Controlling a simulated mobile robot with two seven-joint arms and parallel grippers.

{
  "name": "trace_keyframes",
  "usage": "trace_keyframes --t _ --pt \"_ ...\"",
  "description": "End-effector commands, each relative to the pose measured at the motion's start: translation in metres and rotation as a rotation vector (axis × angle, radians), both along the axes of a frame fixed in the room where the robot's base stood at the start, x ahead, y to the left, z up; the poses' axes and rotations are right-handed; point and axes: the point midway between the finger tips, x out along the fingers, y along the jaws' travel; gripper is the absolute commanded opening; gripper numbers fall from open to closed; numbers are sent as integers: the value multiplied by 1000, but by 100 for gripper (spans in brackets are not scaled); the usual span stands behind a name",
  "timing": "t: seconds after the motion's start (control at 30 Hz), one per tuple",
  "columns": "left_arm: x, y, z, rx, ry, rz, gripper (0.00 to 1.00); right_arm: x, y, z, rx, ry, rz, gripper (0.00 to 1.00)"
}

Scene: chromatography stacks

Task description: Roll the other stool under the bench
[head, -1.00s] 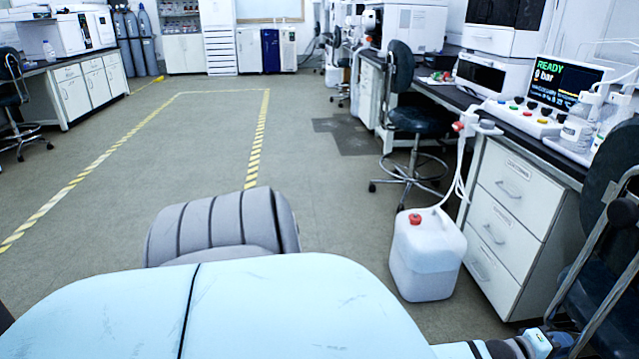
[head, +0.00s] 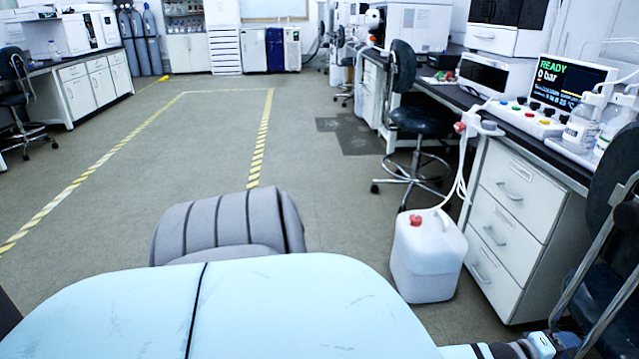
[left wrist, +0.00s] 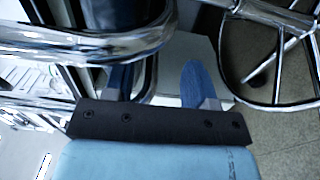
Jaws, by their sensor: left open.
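A dark stool (head: 622,180) with a chrome frame stands at the right edge in the head view, partly cut off, close to the bench (head: 560,165). A second dark stool (head: 418,121) with a chrome foot ring stands farther back beside the bench, on its aisle side. My left gripper (head: 568,345) is low beside the near stool's chrome tubes. In the left wrist view its blue fingers (left wrist: 158,82) are apart, with a bent chrome tube (left wrist: 100,45) crossing over the left finger. I cannot tell whether they touch. My right gripper is out of view.
A white canister (head: 428,262) with a red cap and tubing stands on the floor by the drawer unit (head: 510,205). Instruments fill the bench top. The aisle with yellow floor tape (head: 259,145) is clear. Another stool (head: 18,95) stands at the far left bench.

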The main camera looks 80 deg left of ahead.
Motion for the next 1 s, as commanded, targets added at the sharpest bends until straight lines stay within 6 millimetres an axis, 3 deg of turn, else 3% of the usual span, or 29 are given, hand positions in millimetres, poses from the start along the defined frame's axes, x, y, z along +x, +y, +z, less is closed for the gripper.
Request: trace_keyframes --t 0.27,0.4,0.7,1.0 --pt "-7 1 4 0 -2 0 51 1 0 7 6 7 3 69" --pt "-27 3 7 0 0 0 51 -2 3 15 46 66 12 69" --pt "-72 6 6 -1 -2 0 51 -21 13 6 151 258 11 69" --pt "-113 9 5 -1 -3 0 51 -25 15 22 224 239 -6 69"
